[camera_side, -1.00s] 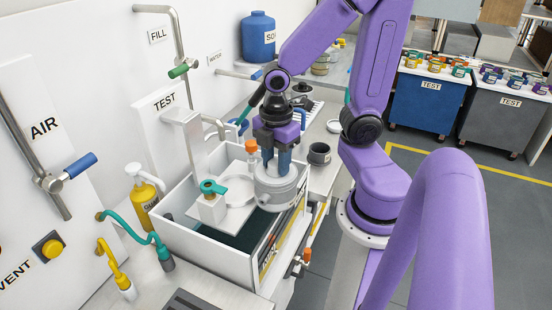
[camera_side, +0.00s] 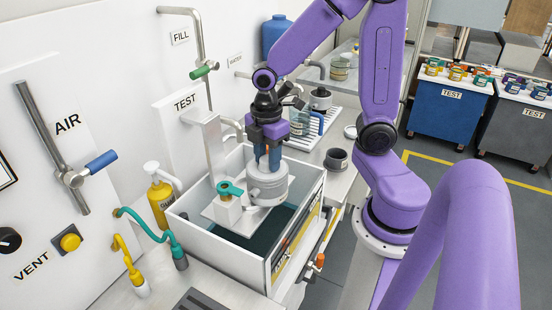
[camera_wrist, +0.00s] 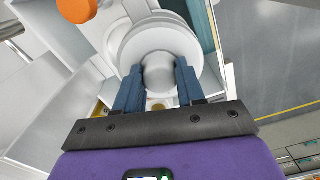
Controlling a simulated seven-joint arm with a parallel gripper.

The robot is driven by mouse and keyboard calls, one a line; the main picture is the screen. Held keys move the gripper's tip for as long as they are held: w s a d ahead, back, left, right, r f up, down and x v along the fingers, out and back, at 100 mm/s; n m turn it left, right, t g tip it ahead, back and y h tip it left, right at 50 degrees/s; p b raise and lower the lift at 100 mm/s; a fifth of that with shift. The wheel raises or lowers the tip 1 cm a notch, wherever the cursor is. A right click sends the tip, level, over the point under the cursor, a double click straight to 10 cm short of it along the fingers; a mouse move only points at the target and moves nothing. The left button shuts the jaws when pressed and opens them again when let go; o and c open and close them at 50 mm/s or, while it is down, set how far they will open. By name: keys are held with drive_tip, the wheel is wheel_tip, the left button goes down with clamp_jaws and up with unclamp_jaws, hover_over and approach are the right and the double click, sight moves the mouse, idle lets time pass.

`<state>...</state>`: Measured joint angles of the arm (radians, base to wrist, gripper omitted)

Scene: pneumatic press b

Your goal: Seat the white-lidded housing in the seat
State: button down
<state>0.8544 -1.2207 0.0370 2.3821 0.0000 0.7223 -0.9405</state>
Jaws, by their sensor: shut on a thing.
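The white-lidded housing (camera_side: 267,188) is a pale round body with a flat lid. My gripper (camera_side: 268,168) is above it, its blue fingers shut on the lid's knob. In the wrist view, the fingers of my gripper (camera_wrist: 159,82) close on both sides of the round knob on the white lid (camera_wrist: 130,50). The housing is upright over the seat plate (camera_side: 213,214), right of a teal-handled clamp (camera_side: 230,188). The seat's round recess is hidden behind the housing. I cannot tell whether the housing rests in it or hovers just above.
The plate sits in a white-walled open tank (camera_side: 236,257) with dark liquid or floor. A grey post (camera_side: 212,148) rises behind the clamp. A yellow bottle (camera_side: 160,195) stands left. A dark cup (camera_side: 337,160) stands right. An orange knob (camera_wrist: 76,9) is near the housing in the wrist view.

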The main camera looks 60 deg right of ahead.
drive_tip(key=shift+w, duration=2.65)
drive_tip(key=shift+f, duration=1)
drive_tip(key=c, duration=0.6)
unclamp_jaws()
drive_tip(key=shift+f, duration=0.1)
wheel_tip(320, 180, up, 18)
drive_tip(key=shift+f, duration=0.25)
